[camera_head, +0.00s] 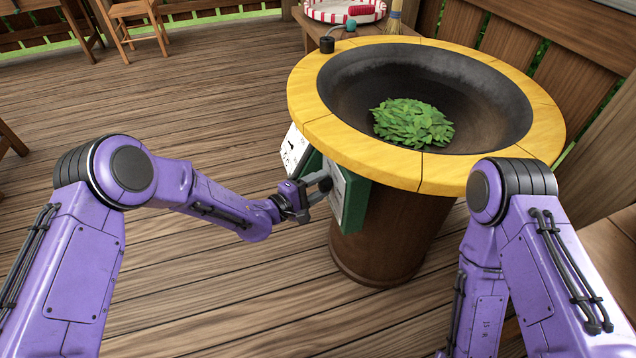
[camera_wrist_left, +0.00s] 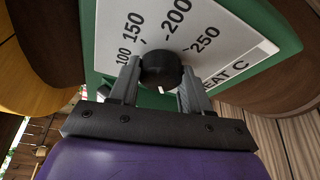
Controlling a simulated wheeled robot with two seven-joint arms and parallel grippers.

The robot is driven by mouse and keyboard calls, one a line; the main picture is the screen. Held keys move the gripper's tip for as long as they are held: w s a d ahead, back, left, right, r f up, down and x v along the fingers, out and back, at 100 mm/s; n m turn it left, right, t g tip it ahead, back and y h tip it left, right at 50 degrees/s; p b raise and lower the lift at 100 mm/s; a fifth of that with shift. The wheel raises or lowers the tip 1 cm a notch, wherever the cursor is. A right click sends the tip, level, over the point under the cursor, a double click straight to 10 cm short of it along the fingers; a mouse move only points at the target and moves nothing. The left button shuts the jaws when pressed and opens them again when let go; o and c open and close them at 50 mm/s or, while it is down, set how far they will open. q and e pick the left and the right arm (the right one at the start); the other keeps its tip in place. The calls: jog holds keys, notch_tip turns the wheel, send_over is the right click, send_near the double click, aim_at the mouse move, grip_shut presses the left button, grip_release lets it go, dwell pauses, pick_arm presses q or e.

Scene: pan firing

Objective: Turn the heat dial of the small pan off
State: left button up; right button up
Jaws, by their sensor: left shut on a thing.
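The pan (camera_head: 350,90) is a dark bowl with a wide yellow rim, and a pile of green leaves (camera_head: 412,122) lies in it. A green control box (camera_head: 356,207) with a white scale plate sits on the side of its brown base. In the left wrist view the black heat dial (camera_wrist_left: 161,69) is between the fingers of my left gripper (camera_wrist_left: 158,85), which is shut on it. The plate (camera_wrist_left: 225,60) reads 100 to 250, and the dial's white mark points toward the gripper. In the head view my left gripper (camera_head: 318,190) reaches the box from the left. My right gripper is not visible.
A second white panel (camera_head: 294,150) is left of the green box. A small dark cylinder (camera_head: 327,45) stands at the rim's far left. A table with a red-and-white striped item (camera_head: 345,12) is behind. The wooden floor at left is mostly clear.

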pick_arm(q)
jog(key=shift+s+f, duration=0.1)
jog(key=shift+f, duration=0.05)
jog(key=o, duration=1.1)
jog(key=shift+c, duration=0.2)
jog(key=v, duration=1)
jog(key=shift+a+p, duration=0.25)
jog(key=shift+p, duration=0.2)
jog(key=shift+s, duration=0.1)
